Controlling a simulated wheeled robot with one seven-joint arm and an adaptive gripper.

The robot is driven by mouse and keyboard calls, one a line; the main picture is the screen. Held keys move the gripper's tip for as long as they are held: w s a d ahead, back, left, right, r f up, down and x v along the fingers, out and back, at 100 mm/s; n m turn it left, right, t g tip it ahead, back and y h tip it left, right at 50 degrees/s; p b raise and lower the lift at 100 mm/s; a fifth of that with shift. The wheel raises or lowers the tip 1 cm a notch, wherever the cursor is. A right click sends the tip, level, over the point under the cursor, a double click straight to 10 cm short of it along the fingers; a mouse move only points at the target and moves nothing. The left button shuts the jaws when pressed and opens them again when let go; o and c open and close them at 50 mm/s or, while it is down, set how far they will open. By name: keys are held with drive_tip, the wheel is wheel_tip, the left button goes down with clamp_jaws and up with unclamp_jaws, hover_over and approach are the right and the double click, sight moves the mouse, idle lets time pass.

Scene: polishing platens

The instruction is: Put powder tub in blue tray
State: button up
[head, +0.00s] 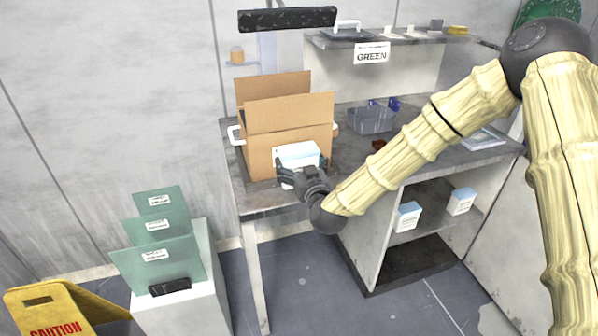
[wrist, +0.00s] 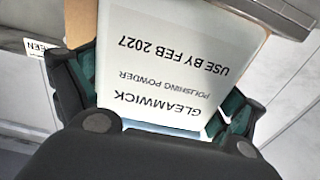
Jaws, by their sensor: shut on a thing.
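The powder tub (head: 298,153) is a white box-shaped tub with a pale blue lower edge. Its label reads Gleamwick polishing powder, use by Feb 2027, in the wrist view (wrist: 165,60), upside down there. My gripper (head: 302,167) is shut on the tub, with one dark green finger on each side. The tub is in front of the open cardboard box at the table's front edge. A grey-blue open bin (head: 371,121) stands on the table right of the box. A flat pale-blue tray-like thing (head: 485,138) lies farther right. I cannot tell which is the blue tray.
The cardboard box (head: 270,120) has raised flaps and fills the table's left part. A shelf with a GREEN sign (head: 371,55) stands behind the bin. White tubs (head: 408,216) sit on the lower shelf. Green panels (head: 160,245) and a yellow caution sign (head: 55,312) stand lower left.

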drive_tip(key=shift+f+p, duration=0.5)
drive_tip(key=shift+f, duration=1.15)
drive_tip(key=shift+f, duration=0.15)
drive_tip(key=o, duration=1.3)
drive_tip(key=shift+s, duration=0.1)
drive_tip(key=b+v, duration=0.3)
drive_tip(key=v, duration=0.9)
